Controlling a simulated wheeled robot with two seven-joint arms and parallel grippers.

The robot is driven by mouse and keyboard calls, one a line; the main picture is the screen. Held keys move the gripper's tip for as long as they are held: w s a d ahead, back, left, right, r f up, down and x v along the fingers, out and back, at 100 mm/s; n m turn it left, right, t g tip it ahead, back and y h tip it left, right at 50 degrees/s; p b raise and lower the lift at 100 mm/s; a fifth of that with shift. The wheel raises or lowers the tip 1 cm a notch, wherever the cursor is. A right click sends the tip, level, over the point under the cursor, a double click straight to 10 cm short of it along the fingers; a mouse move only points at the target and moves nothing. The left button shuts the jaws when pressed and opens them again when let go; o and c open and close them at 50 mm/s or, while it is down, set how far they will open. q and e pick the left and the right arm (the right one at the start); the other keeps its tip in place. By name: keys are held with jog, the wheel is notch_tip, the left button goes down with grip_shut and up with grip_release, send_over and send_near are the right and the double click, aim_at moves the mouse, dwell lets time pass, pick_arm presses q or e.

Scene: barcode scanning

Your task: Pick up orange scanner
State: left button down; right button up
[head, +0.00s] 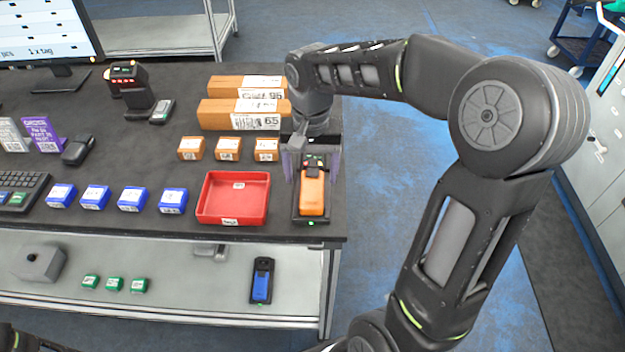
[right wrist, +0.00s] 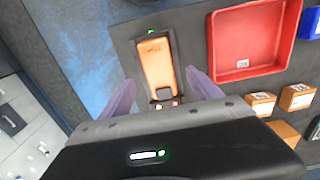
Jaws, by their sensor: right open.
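The orange scanner (head: 312,192) lies in a dark cradle (head: 312,220) at the right end of the dark table, right of the red tray. My right gripper (head: 311,165) is over the scanner's far end, pointing down, with its fingers apart. In the right wrist view, the orange scanner (right wrist: 157,68) lies ahead between the two purple-grey fingers of my right gripper (right wrist: 162,95), which are open on either side of it. I cannot tell whether the fingers touch it. My left gripper is not in view; only a bit of dark arm shows at the bottom left.
The red tray (head: 233,198) stands just left of the scanner. Small orange boxes (head: 228,149) and long orange boxes (head: 243,115) lie behind it, blue boxes (head: 132,200) to its left. A blue scanner (head: 262,280) lies on the lower shelf. Beyond the table's right edge is open floor.

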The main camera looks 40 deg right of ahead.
aim_at(312, 188)
notch_tip(312, 188, down, 5)
jog(key=shift+d+r+p, duration=0.1)
jog(key=shift+r+p, duration=0.1)
jog(key=shift+p, duration=0.2)
jog(key=shift+c, duration=0.5)
jog(key=shift+r, duration=0.1)
grip_shut()
dwell(0.4)
